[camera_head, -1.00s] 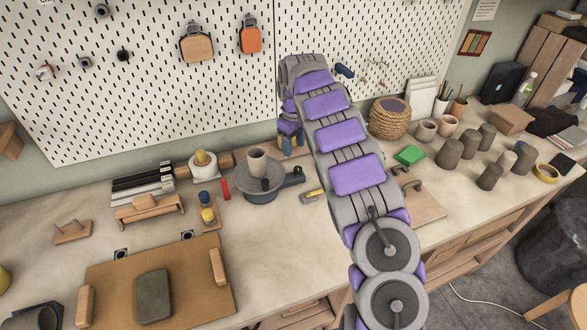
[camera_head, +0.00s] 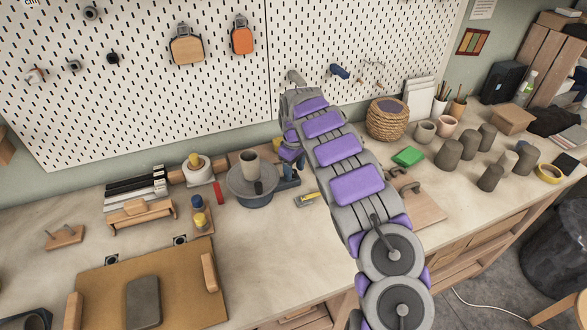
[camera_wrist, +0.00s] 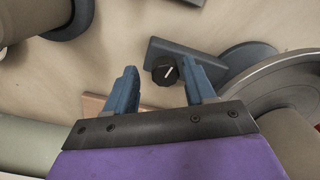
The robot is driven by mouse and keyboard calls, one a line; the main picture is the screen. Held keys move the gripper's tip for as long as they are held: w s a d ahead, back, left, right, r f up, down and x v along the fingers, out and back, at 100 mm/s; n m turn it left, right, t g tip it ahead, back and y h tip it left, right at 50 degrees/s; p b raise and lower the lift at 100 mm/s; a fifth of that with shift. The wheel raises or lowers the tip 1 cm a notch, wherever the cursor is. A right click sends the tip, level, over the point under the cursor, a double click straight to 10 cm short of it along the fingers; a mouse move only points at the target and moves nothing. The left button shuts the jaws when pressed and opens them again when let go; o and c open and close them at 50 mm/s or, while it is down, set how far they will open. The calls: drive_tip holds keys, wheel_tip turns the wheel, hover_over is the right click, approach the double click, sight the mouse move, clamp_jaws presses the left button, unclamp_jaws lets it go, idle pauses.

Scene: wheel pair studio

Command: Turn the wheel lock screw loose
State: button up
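The wheel lock screw is a black knob (camera_wrist: 165,70) with a white line on its top, on a blue-grey bar (camera_wrist: 205,62) beside the wheel. My gripper (camera_wrist: 160,72) points down with its two blue fingers apart. In the wrist view the knob lies between the fingertips, nearer the right finger; I cannot tell whether either touches it. The grey wheel (camera_wrist: 285,85) shows at right there. In the head view my gripper (camera_head: 294,167) is just right of the wheel (camera_head: 251,197), over its bar. A grey cup (camera_head: 249,162) stands on the wheel. The knob is hidden there.
A yellow-handled tool (camera_head: 306,198) lies right of the wheel. A red tool (camera_head: 217,193) and small bottles (camera_head: 201,217) stand left. A green block (camera_head: 407,157) and a basket (camera_head: 386,119) are at right. The pegboard (camera_head: 180,90) rises behind.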

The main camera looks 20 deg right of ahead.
drive_tip(key=shift+d, duration=0.1)
drive_tip(key=shift+c, duration=1.5)
drive_tip(key=shift+a, duration=0.55)
drive_tip(key=c, duration=0.4)
drive_tip(key=shift+d, duration=0.1)
drive_tip(key=shift+c, duration=1.3)
